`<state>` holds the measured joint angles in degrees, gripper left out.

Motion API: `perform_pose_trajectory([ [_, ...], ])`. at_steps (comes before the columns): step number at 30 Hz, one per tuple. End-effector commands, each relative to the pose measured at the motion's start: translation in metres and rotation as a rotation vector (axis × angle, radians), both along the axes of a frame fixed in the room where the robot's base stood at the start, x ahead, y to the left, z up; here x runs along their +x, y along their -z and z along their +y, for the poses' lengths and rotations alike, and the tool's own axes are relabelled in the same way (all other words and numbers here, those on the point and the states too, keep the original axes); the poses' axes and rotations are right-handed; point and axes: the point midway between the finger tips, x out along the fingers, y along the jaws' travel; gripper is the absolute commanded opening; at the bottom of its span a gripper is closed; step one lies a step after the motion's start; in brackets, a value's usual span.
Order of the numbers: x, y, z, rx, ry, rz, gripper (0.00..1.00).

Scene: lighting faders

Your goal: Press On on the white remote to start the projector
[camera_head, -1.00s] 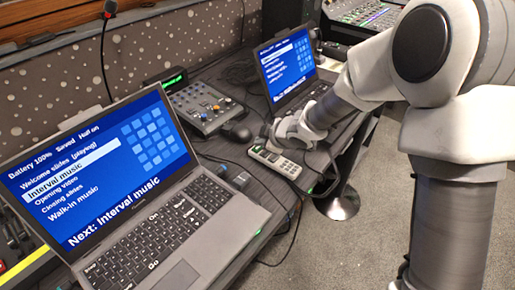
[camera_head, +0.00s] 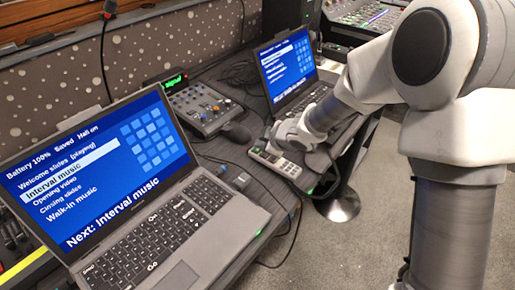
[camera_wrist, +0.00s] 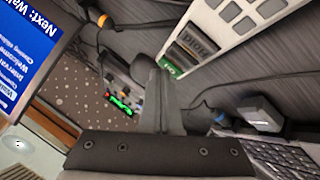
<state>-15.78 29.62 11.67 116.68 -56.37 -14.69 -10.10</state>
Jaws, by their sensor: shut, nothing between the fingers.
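My gripper (camera_head: 271,134) is shut and empty, just behind the remote. In the wrist view the closed fingertips (camera_wrist: 148,68) are close beside the green button. I cannot tell whether they touch the remote. No projector is in view.
A near laptop (camera_head: 150,215) fills the lower left. A far laptop (camera_head: 287,65), a small mixer (camera_head: 205,105) and a dark mouse (camera_head: 236,133) stand near the remote.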

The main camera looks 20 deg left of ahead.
Motion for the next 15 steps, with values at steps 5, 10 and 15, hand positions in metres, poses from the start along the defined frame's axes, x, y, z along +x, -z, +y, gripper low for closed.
perform_pose_trajectory([
  [5, 0.000, 0.000, 0.000, -0.001, 0.000, 0.001, 0.00],
  [10, 0.000, -0.005, 0.000, -0.001, 0.000, 0.001, 0.00],
  [15, 0.000, -0.014, 0.000, -0.001, 0.000, 0.001, 0.00],
])
